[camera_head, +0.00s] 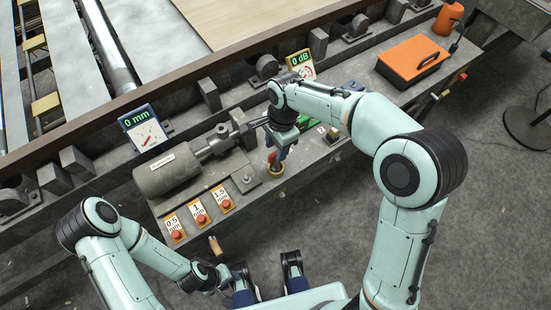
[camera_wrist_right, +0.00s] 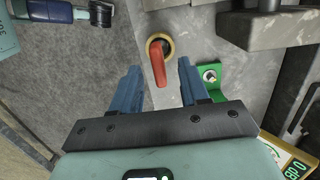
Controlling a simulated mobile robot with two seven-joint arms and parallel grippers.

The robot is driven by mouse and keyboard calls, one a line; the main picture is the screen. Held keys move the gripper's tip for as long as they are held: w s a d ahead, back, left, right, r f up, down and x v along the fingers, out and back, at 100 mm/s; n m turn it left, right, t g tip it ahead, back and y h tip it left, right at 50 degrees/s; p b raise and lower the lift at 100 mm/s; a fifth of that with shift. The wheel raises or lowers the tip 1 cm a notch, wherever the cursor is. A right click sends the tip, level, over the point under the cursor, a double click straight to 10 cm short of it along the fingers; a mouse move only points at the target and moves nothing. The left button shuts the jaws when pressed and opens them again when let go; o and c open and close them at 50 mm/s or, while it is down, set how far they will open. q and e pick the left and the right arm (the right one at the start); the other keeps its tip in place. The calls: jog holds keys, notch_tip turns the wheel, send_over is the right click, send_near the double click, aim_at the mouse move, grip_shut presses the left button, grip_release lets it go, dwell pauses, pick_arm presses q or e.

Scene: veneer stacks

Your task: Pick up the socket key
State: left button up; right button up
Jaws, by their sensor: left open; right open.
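A red-handled tool, which looks like the socket key (camera_head: 271,157), stands in a round brass-rimmed holder (camera_head: 277,171) on the grey bench. In the right wrist view, the red handle (camera_wrist_right: 158,64) rises from the ring and leans toward the camera. My right gripper (camera_head: 280,152) is over it, open and empty. In the right wrist view, its blue fingers (camera_wrist_right: 160,72) are apart, with the handle seen between and slightly beyond their tips. I cannot tell whether they touch it. My left gripper (camera_head: 229,275) is open, low in front of the bench and away from the tool.
Three labelled red buttons (camera_head: 200,213) line the bench front. A grey motor (camera_head: 168,171) and a 0 mm display (camera_head: 141,128) stand left. A green bracket (camera_wrist_right: 210,80) is right beside the holder. An orange case (camera_head: 412,62) lies far right.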

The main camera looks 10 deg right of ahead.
aim_at(276, 167)
jog(key=f, duration=0.3)
jog(key=f+b, duration=0.1)
jog(key=f, duration=0.3)
jog(key=shift+s+a+f, duration=0.15)
jog(key=shift+s+f, duration=0.05)
grip_shut()
